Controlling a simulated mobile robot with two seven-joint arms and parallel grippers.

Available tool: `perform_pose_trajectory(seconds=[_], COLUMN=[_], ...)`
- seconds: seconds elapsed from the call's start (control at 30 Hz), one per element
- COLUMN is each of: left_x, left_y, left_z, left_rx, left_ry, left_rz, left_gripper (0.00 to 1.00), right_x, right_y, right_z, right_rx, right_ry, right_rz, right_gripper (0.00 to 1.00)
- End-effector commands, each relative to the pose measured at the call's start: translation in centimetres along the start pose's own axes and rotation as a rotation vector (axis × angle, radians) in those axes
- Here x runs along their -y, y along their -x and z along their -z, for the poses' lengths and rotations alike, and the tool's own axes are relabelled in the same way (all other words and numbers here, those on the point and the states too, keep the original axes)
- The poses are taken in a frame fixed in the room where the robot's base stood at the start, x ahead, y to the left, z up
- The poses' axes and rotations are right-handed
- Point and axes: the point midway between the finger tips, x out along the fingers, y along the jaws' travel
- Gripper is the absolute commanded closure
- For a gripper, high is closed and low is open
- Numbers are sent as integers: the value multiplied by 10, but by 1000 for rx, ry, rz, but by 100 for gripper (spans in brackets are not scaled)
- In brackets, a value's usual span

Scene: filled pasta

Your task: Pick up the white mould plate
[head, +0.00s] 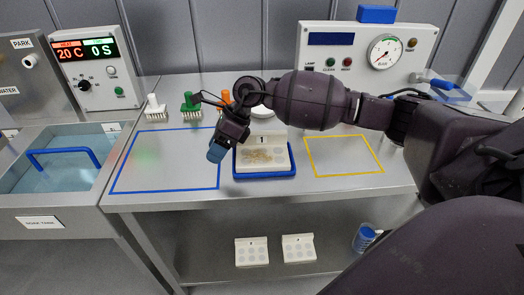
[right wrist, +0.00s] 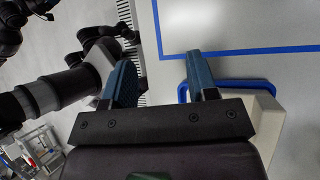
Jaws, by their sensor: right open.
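A white mould plate (head: 280,158) marked 1 lies in a blue-rimmed tray (head: 266,175) on the steel table, with a yellowish patch on its face. My right gripper (head: 216,151) hangs just left of the plate, its blue fingertips pointing down. In the right wrist view my right gripper (right wrist: 162,72) is open with nothing between its fingers. That view also shows part of the white plate (right wrist: 267,130) and the blue tray edge (right wrist: 235,85) beside the right-hand finger. My left gripper is not seen in the head view.
Two more white plates (head: 252,262) (head: 299,257) stand on the lower shelf near a blue cup (head: 364,238). Blue (head: 165,190) and yellow (head: 345,175) outlines mark clear table areas. Stamps (head: 190,106) stand behind. A water tank (head: 55,175) is at left, a gauge box (head: 350,62) behind.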

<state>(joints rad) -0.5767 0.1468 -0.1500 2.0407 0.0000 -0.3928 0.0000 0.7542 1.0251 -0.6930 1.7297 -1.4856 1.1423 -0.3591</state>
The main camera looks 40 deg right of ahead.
Motion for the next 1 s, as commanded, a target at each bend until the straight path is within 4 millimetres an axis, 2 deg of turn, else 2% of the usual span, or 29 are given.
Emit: perform_pose_trajectory(seconds=[0.03, 0.1, 0.2, 0.3, 0.4, 0.57, 0.83, 1.0], left_x=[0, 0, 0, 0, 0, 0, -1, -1], left_y=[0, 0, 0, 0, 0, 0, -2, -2], left_z=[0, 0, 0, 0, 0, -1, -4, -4], left_rx=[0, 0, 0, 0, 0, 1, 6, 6], left_ry=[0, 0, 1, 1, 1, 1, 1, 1], left_rz=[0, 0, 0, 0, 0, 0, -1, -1], left_gripper=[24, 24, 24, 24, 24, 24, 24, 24], right_x=[18, 38, 60, 73, 79, 83, 94, 97], right_y=[21, 49, 86, 116, 133, 132, 101, 92], right_z=[6, 18, 31, 40, 45, 52, 72, 78], right_rx=[-98, -233, -389, -497, -558, -585, -582, -580], right_ry=[27, 50, 56, 49, 39, 34, 33, 34], right_rz=[61, 130, 209, 264, 292, 300, 297, 299], right_gripper=[47, 47, 47, 47, 47, 47, 47, 47])
